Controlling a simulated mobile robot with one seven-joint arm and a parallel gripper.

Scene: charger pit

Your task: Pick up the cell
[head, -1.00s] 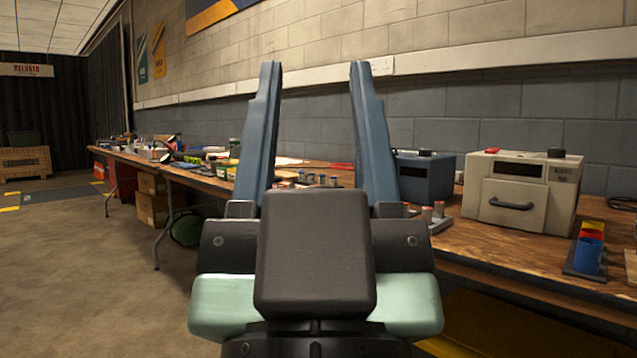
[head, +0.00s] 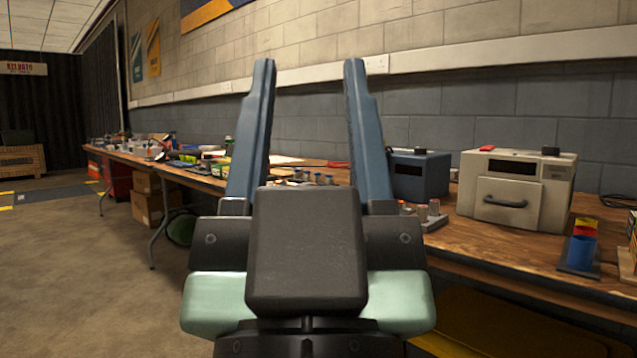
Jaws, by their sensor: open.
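My gripper (head: 308,80) is open and empty, its two blue fingers pointing up and apart in front of the camera. Several small cylinders that look like cells (head: 318,178) stand on the workbench behind and between the fingers, partly hidden by the gripper body. A few more small cylinders with orange and grey tops (head: 422,212) stand in a holder just right of the right finger. I cannot tell which one is the cell of the task. The gripper is apart from all of them.
A long wooden workbench (head: 480,245) runs along the wall. The floor (head: 75,260) at left is clear.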

